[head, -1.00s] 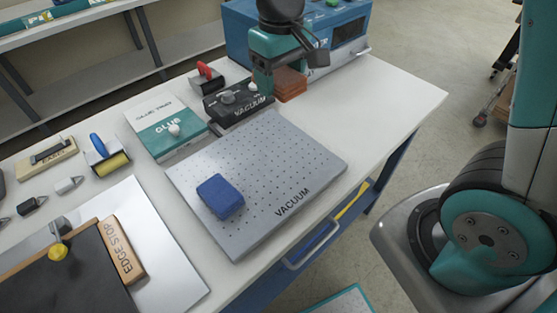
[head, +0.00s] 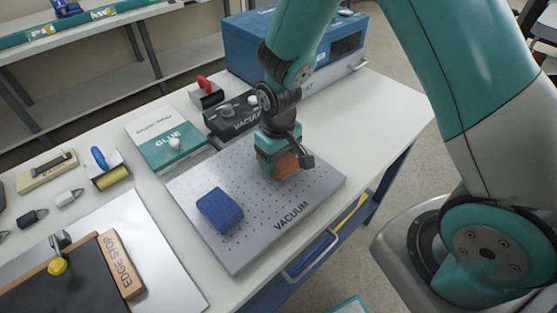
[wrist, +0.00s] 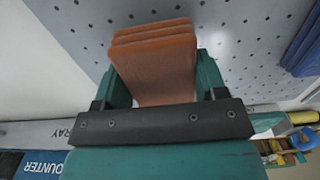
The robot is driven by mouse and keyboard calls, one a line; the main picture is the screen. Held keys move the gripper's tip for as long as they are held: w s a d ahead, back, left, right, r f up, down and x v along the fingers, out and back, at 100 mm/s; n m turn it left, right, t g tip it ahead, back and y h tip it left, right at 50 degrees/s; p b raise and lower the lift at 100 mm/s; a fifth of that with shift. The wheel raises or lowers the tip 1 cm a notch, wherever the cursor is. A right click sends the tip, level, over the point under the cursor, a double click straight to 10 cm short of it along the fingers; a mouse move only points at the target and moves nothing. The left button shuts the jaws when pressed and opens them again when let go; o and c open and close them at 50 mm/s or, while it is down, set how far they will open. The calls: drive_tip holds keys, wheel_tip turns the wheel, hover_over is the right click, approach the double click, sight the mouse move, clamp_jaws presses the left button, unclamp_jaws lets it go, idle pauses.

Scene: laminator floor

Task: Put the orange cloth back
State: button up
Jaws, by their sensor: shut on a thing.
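The orange cloth (head: 284,165) is a folded, layered block held in my gripper (head: 277,160), over the back right part of the grey perforated vacuum plate (head: 215,250). In the wrist view the cloth (wrist: 155,60) sits between the two teal fingers of my gripper (wrist: 160,75), with its layered edge outward. I cannot tell whether the cloth touches the plate. A blue folded cloth or sponge (head: 219,210) lies on the plate's left part, apart from the gripper; its edge also shows in the wrist view (wrist: 305,45).
A large blue machine (head: 245,50) is at the back. A roller (head: 105,168) and an edge-stop board (head: 120,265) lie left. The white table right of the plate is clear.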

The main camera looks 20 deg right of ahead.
drive_tip(key=shift+f, duration=0.8)
drive_tip(key=shift+f, duration=0.2)
drive_tip(key=o, duration=1)
drive_tip(key=shift+c, duration=0.2)
drive_tip(key=shift+r, duration=0.1)
drive_tip(key=shift+r, duration=0.1)
wheel_tip(320, 180, up, 12)
drive_tip(key=shift+f+b, duration=0.1)
drive_tip(key=shift+b, duration=0.55)
drive_tip(key=s+a+r+n+y, duration=0.1)
drive_tip(key=s+a+r+y, duration=0.1)
drive_tip(key=s+r, duration=0.4)
drive_tip(key=s+a+r+n+y, duration=0.2)
drive_tip(key=s+r, duration=0.4)
drive_tip(key=s, duration=0.6)
drive_tip(key=shift+s+a+r, duration=0.2)
drive_tip(key=shift+a+r, duration=0.15)
